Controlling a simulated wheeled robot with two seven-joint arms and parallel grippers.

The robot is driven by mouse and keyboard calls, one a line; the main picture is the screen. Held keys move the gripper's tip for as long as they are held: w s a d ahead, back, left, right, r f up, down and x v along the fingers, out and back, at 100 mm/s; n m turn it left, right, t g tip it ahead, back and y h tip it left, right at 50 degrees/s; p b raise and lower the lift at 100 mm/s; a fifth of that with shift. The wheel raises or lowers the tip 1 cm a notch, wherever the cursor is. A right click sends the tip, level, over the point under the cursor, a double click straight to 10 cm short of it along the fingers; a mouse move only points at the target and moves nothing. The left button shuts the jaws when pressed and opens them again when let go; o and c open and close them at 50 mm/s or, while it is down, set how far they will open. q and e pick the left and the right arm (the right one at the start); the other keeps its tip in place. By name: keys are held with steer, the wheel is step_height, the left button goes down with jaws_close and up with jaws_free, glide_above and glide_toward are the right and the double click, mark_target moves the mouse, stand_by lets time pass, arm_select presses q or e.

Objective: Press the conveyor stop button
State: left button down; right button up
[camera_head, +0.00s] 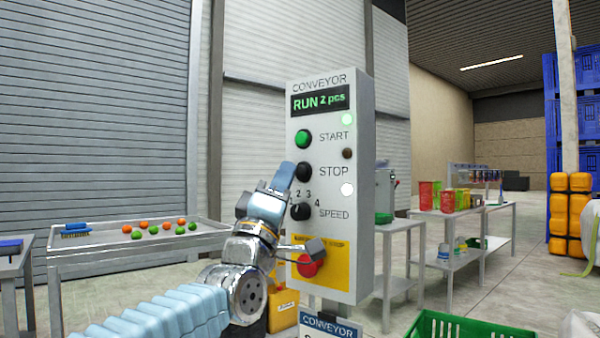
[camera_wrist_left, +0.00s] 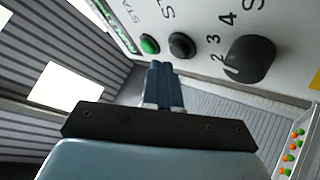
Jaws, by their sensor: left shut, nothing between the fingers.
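The black STOP button (camera_head: 304,172) sits below the green START button (camera_head: 303,139) and above the black SPEED knob (camera_head: 300,211). My left gripper (camera_head: 283,177) is shut and empty, its blue fingertips just left of the STOP button. In the left wrist view, the shut fingers (camera_wrist_left: 160,70) point toward the STOP button (camera_wrist_left: 182,46) and the START button (camera_wrist_left: 149,44). I cannot tell whether they touch the box. My right gripper is not in view.
A red emergency button (camera_head: 309,265) on a yellow plate sits low on the box, partly behind my left wrist.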

arm_select(q)
steer(key=shift+w+d, duration=0.1)
steer(key=shift+w, duration=0.05)
stand_by(0.5)
steer(key=shift+w+d, duration=0.2)
steer(key=shift+w+d, duration=0.3)
stand_by(0.8)
steer(key=shift+a, duration=0.1)
steer(key=shift+s+a+b, duration=0.5)
steer(key=shift+s+b, duration=0.15)
